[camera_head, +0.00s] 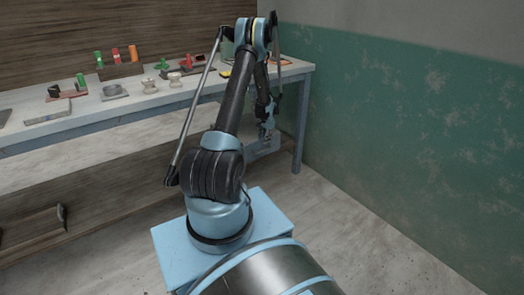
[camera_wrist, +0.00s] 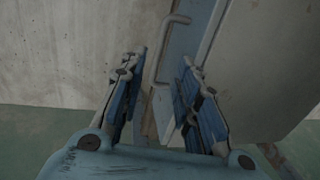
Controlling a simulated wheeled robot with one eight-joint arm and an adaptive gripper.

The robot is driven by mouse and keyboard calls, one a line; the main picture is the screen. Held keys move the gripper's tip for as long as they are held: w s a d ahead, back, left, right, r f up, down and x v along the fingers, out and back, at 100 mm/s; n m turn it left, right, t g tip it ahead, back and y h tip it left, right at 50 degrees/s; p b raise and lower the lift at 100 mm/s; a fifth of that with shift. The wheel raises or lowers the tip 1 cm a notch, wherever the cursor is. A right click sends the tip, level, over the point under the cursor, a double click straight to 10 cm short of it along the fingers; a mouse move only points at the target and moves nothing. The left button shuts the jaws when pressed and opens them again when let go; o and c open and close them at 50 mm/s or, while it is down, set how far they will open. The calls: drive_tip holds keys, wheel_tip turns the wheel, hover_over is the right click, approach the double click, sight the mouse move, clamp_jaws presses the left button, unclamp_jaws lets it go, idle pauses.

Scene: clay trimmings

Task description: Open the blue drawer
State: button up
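The blue drawer (camera_head: 262,150) hangs under the right end of the workbench in the head view, largely hidden behind my arm. In the wrist view its blue-grey front (camera_wrist: 193,32) shows at the top, with a pale bar handle (camera_wrist: 168,42) running down along it. My gripper (camera_wrist: 164,62) is open, its two blue and grey fingers apart. The handle's lower part appears in the gap between the fingertips; I cannot tell whether either finger touches it. In the head view my gripper (camera_head: 266,134) is small, close to the drawer.
The workbench top (camera_head: 140,103) bears a wooden holder (camera_head: 121,70) with red and green tools and several small items. A bench leg (camera_head: 301,135) stands right of the drawer. A green and grey wall (camera_head: 400,130) closes the right side. The concrete floor (camera_head: 340,240) is clear there.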

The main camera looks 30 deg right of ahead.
sight(263, 148)
drive_tip(key=shift+w+f, duration=0.25)
drive_tip(key=shift+f, duration=1.15)
drive_tip(key=shift+w+f, duration=0.25)
drive_tip(key=shift+f, duration=1.15)
drive_tip(key=shift+w+f, duration=0.25)
drive_tip(key=shift+f, duration=1.15)
clamp_jaws()
